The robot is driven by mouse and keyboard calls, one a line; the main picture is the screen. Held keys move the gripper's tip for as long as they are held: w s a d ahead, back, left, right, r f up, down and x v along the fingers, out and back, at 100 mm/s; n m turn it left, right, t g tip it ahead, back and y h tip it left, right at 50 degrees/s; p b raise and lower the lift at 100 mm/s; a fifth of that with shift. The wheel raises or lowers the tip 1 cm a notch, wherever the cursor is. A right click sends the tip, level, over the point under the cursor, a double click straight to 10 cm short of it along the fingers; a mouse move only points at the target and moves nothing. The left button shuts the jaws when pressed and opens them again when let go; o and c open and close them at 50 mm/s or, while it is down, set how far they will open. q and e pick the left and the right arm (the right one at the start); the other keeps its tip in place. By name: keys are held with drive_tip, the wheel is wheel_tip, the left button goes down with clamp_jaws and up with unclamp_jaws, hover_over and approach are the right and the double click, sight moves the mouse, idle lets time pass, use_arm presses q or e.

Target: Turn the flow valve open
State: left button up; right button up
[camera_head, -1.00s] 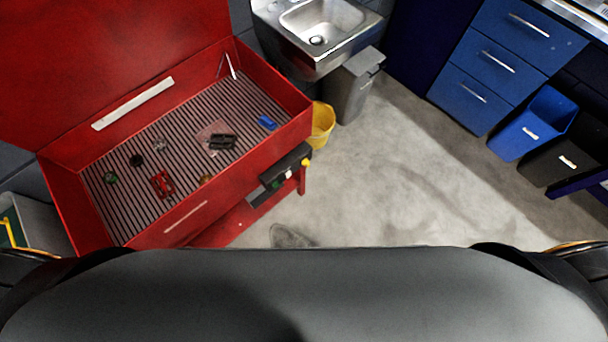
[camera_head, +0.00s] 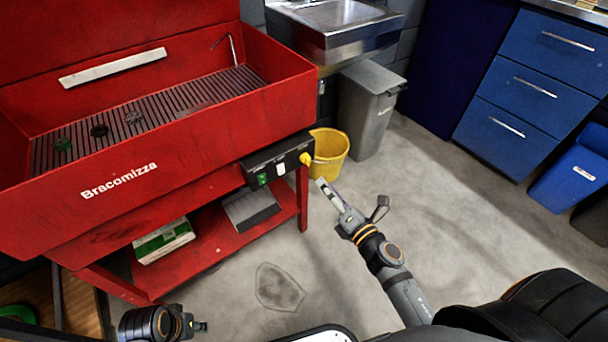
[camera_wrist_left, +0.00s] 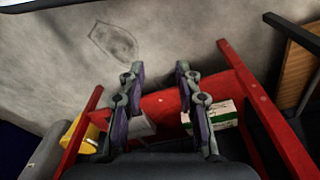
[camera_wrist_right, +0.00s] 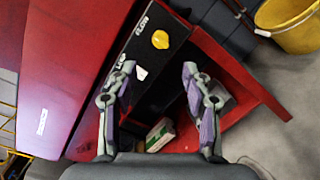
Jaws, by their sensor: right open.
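The flow valve is a yellow knob (camera_head: 306,158) at the right end of the black control panel (camera_head: 272,164) on the red parts washer (camera_head: 120,190). In the right wrist view the yellow knob (camera_wrist_right: 160,39) lies beyond the fingertips, beside the word FLOW. My right gripper (camera_head: 351,196) is open and empty, below and right of the knob and apart from it. Its two fingers also show in the right wrist view (camera_wrist_right: 159,67). My left gripper (camera_wrist_left: 160,72) is open and empty in the left wrist view, facing the washer's lower shelf.
A yellow bucket (camera_head: 330,152) stands on the floor right behind the knob. A grey bin (camera_head: 366,110) and a sink (camera_head: 335,25) are behind it. A white-and-green box (camera_head: 163,240) lies on the lower red shelf (camera_head: 215,250).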

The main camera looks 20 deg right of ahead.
sight(309, 163)
drive_tip(key=x, duration=0.2)
drive_tip(key=p+x, duration=0.2)
drive_tip(key=x, duration=0.1)
drive_tip(key=shift+w+r, duration=0.3)
drive_tip(key=x, duration=0.4)
drive_tip(key=shift+f, duration=0.25)
drive_tip(key=shift+w+a, duration=0.15)
drive_tip(key=shift+w, duration=0.3)
use_arm(q)
wheel_tip(309, 163, down, 7)
drive_tip(key=a, duration=0.1)
drive_tip(key=shift+w+a+r, duration=0.15)
drive_tip(key=shift+w+a, duration=0.1)
drive_tip(key=shift+w, duration=0.2)
use_arm(e)
clamp_jaws()
